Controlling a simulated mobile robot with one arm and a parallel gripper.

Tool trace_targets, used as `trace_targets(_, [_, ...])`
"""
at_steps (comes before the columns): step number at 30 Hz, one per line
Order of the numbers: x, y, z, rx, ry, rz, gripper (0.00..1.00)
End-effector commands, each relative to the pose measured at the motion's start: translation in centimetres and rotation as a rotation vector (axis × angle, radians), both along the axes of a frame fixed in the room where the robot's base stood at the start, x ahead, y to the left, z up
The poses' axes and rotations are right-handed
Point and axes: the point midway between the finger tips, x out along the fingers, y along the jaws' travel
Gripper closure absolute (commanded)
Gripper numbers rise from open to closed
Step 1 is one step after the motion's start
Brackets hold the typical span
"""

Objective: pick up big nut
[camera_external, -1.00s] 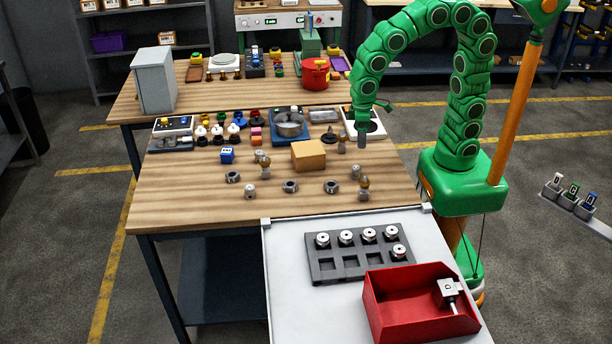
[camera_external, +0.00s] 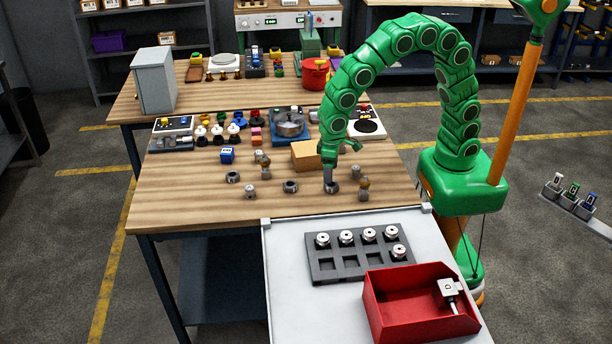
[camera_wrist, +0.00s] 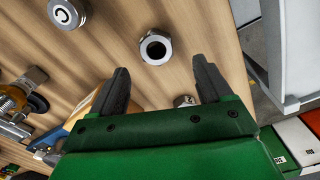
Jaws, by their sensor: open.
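My gripper (camera_external: 330,182) is open and low over the wooden table at the rightmost hex nut (camera_external: 334,188), which it partly covers in the external view. Two more grey nuts lie to its left, a middle one (camera_external: 290,187) and a left one (camera_external: 233,177). In the wrist view my gripper (camera_wrist: 162,67) has nothing clamped. A silver hex nut (camera_wrist: 155,47) lies just beyond the gap between the fingertips. A smaller-looking metal piece (camera_wrist: 184,101) shows between the fingers, partly hidden by the palm. I cannot tell which nut is the big one by size.
A tan box (camera_external: 304,154) stands just behind my gripper. Small metal-and-brass parts (camera_external: 364,188) stand close to its right. A round silver piece marked C (camera_wrist: 66,12) shows in the wrist view. A dark tray (camera_external: 325,267) and red bin (camera_external: 400,302) are in front.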

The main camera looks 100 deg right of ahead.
Motion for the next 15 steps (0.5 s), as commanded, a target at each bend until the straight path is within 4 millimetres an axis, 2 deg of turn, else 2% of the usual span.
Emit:
trace_targets(8, [-0.3, -0.1, -2.0, -0.001, 0.004, 0.001, 0.21])
trace_targets(15, [-0.5, -0.3, -5.2, 0.0, 0.005, 0.0, 0.21])
